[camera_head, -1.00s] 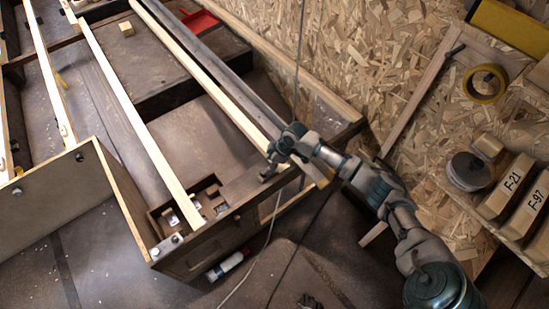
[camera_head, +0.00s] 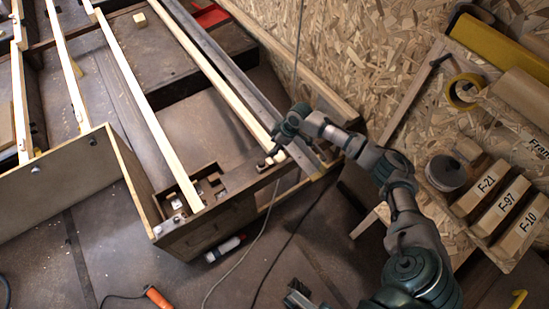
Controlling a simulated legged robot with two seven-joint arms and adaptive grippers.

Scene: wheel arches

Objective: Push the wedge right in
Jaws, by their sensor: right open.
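My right gripper (camera_head: 269,158) is open and points down at the near end of a long pale slat (camera_head: 225,95), by the dark end beam (camera_head: 225,205) of the frame. A small pale piece (camera_head: 280,156), perhaps the wedge, shows right beside its fingertips. I cannot tell whether the fingers touch it or how deep it sits, as the gripper partly covers that spot. Part of what looks like my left gripper (camera_head: 298,293) shows at the bottom edge, and its jaws are unclear.
An open notched pocket (camera_head: 205,185) lies left of my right gripper. A thin cable (camera_head: 245,255) runs beside the frame. A white bottle (camera_head: 225,248) and an orange-handled tool (camera_head: 157,297) lie on the floor. A tape roll (camera_head: 465,92) and labelled blocks (camera_head: 500,210) are at the right.

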